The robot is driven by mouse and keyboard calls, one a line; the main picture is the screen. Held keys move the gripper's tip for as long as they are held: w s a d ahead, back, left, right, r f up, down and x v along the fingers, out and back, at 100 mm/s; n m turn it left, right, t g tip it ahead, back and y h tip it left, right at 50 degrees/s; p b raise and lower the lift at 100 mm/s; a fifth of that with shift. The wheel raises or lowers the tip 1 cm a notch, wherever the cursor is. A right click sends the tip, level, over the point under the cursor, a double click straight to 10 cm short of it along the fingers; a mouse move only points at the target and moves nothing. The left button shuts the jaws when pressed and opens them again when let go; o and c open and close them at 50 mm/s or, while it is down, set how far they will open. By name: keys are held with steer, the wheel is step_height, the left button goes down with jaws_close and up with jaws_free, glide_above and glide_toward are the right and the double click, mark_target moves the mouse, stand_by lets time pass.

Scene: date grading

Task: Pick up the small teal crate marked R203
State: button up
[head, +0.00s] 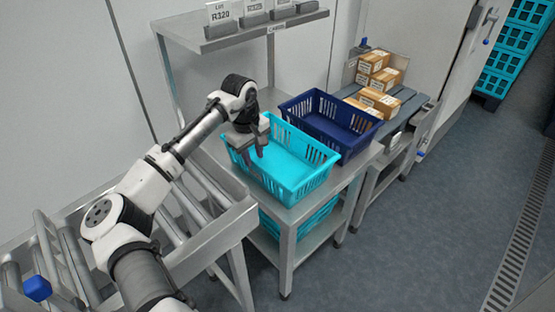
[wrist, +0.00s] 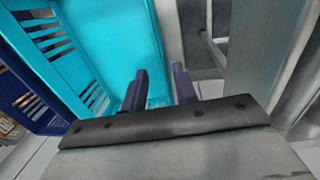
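A teal crate (head: 318,180), open and apparently empty, stands on the metal table; no R203 marking is readable on it. My gripper (head: 254,157) is over its left end. In the wrist view my gripper's fingers (wrist: 159,80) are apart, one over the teal crate (wrist: 112,40) and one beyond its edge, with the edge line showing between them. I cannot tell how far down the fingers reach along the wall. More teal crates (head: 310,222) sit on the shelf below.
A dark blue crate (head: 335,125) stands just behind the teal one. A roller conveyor (head: 195,215) lies at left. A shelf with lot cards (head: 219,14) hangs above. Cardboard boxes (head: 380,100) sit on a slatted bench at right. The floor (head: 430,200) at right is clear.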

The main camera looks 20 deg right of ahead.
mark_target(255, 173)
steer(key=shift+w+d+f+p, duration=0.1)
steer(key=shift+f+p, duration=0.3)
steer(key=shift+f, duration=1.2)
steer(key=shift+w+f+p, duration=0.1)
steer(key=shift+f+p, duration=0.25)
steer(key=shift+f, duration=1.2)
jaws_close()
